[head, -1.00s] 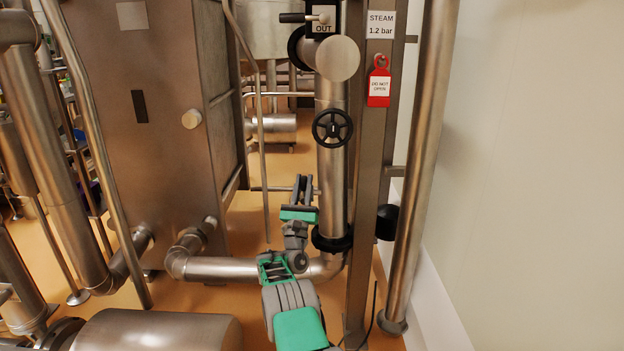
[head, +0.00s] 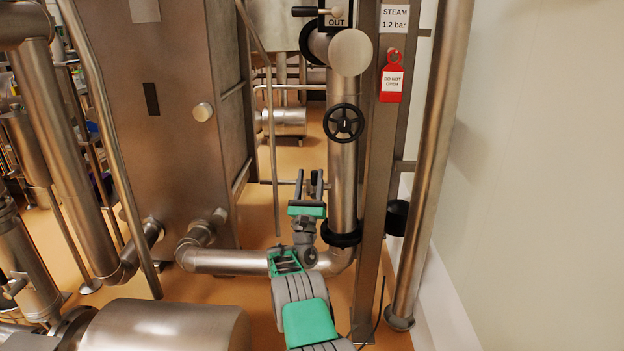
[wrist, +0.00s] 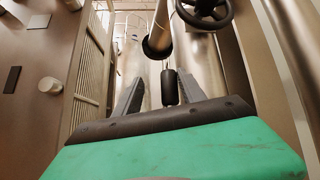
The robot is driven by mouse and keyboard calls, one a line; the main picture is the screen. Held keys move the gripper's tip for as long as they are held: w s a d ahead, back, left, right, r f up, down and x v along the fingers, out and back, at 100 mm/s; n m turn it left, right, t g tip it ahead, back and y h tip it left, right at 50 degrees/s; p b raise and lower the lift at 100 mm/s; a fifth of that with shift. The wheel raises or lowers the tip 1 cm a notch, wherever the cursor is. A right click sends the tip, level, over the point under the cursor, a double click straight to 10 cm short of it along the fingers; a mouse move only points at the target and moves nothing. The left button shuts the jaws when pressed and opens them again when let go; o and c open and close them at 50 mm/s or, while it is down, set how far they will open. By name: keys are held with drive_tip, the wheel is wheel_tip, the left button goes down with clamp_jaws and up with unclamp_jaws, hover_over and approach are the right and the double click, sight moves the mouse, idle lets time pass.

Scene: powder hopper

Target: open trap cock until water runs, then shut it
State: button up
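My gripper (head: 309,174) is open, its two grey fingers pointing up and away, in front of the lower part of the vertical steel pipe. In the wrist view the fingers (wrist: 161,78) stand apart. A small black grip on a thin rod (wrist: 170,88) shows between them, nearer the right finger; it looks beyond the tips, and I see no contact. I cannot tell for sure that it is the trap cock's lever. In the head view my fingers partly cover a thin horizontal pipe (head: 283,182) there. No running water shows.
A black handwheel (head: 343,123) sits on the vertical pipe above my gripper. A red "DO NOT OPEN" tag (head: 391,82) hangs on the post at right, below a "STEAM 1.2 bar" sign (head: 395,19). A large steel cabinet (head: 165,140) stands left. Pipes run low near my arm.

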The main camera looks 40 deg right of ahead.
sight(312, 181)
drive_tip(key=shift+s+d, duration=0.2)
drive_tip(key=v, duration=0.5)
drive_tip(key=shift+s+a+f, duration=0.1)
drive_tip(key=shift+a+f, duration=0.1)
drive_tip(key=shift+f, duration=0.15)
drive_tip(key=shift+b+v, duration=0.65)
drive_tip(key=shift+v, duration=0.35)
drive_tip(key=shift+s+r, duration=0.1)
